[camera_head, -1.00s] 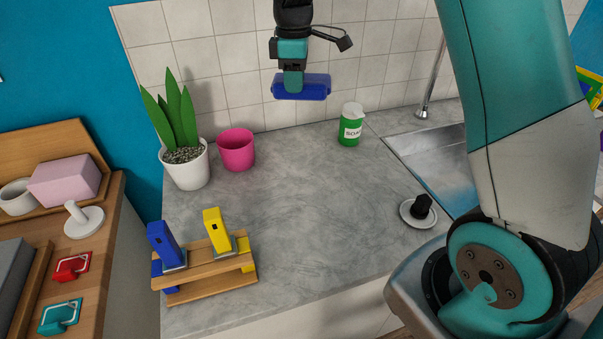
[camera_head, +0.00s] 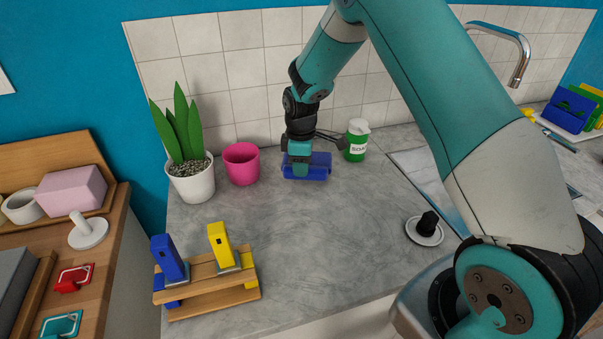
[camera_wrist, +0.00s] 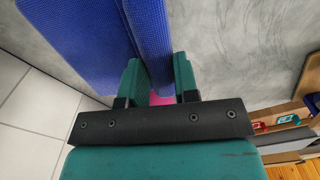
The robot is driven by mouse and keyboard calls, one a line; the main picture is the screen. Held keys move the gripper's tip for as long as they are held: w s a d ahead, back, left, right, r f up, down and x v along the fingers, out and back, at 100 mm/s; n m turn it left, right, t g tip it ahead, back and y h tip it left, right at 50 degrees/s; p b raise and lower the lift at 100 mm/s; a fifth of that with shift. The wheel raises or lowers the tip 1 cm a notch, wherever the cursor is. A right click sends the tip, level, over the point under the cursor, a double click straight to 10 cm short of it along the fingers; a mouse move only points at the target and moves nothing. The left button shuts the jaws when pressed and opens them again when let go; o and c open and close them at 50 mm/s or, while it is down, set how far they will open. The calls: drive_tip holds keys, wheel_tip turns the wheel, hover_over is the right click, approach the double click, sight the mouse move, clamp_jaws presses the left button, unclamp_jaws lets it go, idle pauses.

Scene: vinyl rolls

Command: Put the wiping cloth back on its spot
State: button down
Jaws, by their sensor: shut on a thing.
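The blue wiping cloth (camera_head: 319,168) is folded and hangs in my gripper (camera_head: 299,172), low over the back of the grey counter between the pink pot and the green soap bottle. I cannot tell whether it touches the counter. In the wrist view the blue textured cloth (camera_wrist: 78,42) fills the upper left, and one fold of it runs between the two teal fingers of my gripper (camera_wrist: 158,80). No separate marked spot for the cloth shows clearly.
The pink pot (camera_head: 241,164) and potted plant (camera_head: 193,183) stand left of the cloth. The soap bottle (camera_head: 356,141) is close on its right. A wooden rack (camera_head: 208,284) and a small saucer (camera_head: 424,232) stand nearer. The counter's middle (camera_head: 300,235) is clear.

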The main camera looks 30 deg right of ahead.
drive_tip(key=shift+f+p, duration=0.35)
drive_tip(key=shift+f, duration=1.7)
drive_tip(key=shift+f, duration=0.1)
drive_tip(key=c, duration=0.9)
unclamp_jaws()
drive_tip(key=shift+o, duration=0.2)
